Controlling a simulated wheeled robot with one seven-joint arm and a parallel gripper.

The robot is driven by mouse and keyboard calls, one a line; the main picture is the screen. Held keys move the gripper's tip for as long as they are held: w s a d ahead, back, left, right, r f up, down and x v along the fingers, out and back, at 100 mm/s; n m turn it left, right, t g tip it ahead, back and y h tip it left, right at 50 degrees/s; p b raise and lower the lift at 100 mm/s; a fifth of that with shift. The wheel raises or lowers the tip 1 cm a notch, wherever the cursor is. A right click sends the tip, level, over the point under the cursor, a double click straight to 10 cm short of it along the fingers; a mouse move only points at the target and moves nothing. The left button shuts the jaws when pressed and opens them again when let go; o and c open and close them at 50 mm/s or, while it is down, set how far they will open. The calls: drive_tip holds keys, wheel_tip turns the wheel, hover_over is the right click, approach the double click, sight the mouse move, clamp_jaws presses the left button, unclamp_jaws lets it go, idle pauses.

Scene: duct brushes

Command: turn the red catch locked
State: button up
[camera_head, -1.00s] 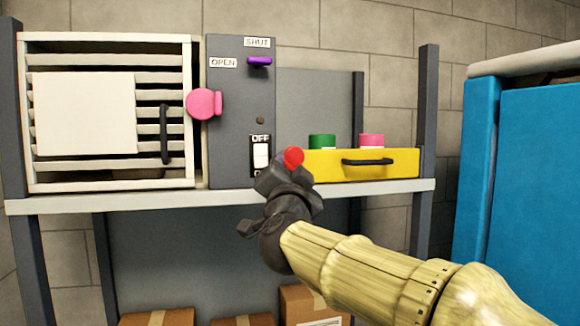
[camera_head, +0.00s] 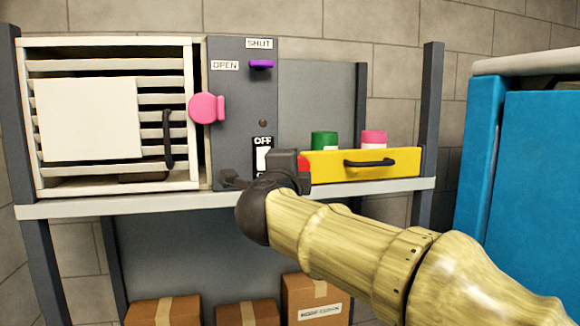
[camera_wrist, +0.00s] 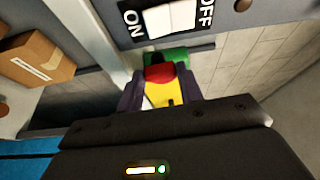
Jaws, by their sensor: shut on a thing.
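The red catch (camera_head: 304,170) shows as a small red patch at the left end of the yellow drawer (camera_head: 390,162); my gripper hides most of it. In the wrist view the red catch (camera_wrist: 158,72) sits between my two dark fingers, with yellow (camera_wrist: 160,95) next to it. My gripper (camera_wrist: 159,88) is shut on the catch; it also shows in the head view (camera_head: 270,172), in front of the shelf edge. I cannot tell from these views how far the catch is turned.
A grey panel with an ON/OFF rocker switch (camera_wrist: 170,17) and a purple lever (camera_head: 261,64) stands left of the drawer. A louvred door with a pink catch (camera_head: 206,108) is further left. A green jar (camera_head: 324,141) and a pink jar (camera_head: 373,140) stand behind the drawer front. Boxes (camera_head: 165,311) are below.

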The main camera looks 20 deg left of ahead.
drive_tip(key=shift+f+m, duration=0.15)
drive_tip(key=shift+m, duration=0.25)
drive_tip(key=o, duration=1)
drive_tip(key=shift+s, duration=0.15)
drive_tip(key=s+d+b, duration=0.1)
drive_tip(key=s+b, duration=0.1)
drive_tip(key=s, duration=0.3)
drive_tip(key=s+b, duration=0.2)
drive_tip(key=s, duration=0.4)
drive_tip(key=s+d+b, duration=0.1)
drive_tip(key=s+b, duration=0.1)
drive_tip(key=s, duration=0.4)
drive_tip(key=shift+d, duration=0.3)
drive_tip(key=shift+w, duration=0.1)
